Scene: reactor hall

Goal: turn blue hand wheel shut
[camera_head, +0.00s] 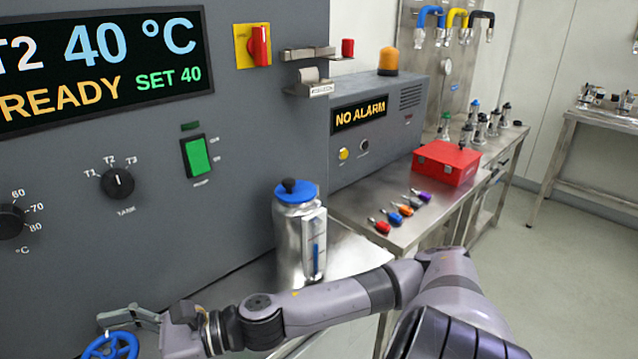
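The blue hand wheel (112,346) is at the bottom left, in front of the grey panel. The picture's bottom edge cuts it off. My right arm reaches in from the lower right, and its gripper (112,320) is at the upper right of the wheel. Its grey finger parts point left, just above the wheel rim. I cannot tell whether they touch the rim or how far apart the fingers are. My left gripper is not in view.
The grey panel carries a display (100,65), a tank knob (117,183) and a green switch (197,156). A metal canister with a blue lid (297,192) stands on the bench beyond my forearm. A red box (445,164) and several small coloured-handled items lie further right.

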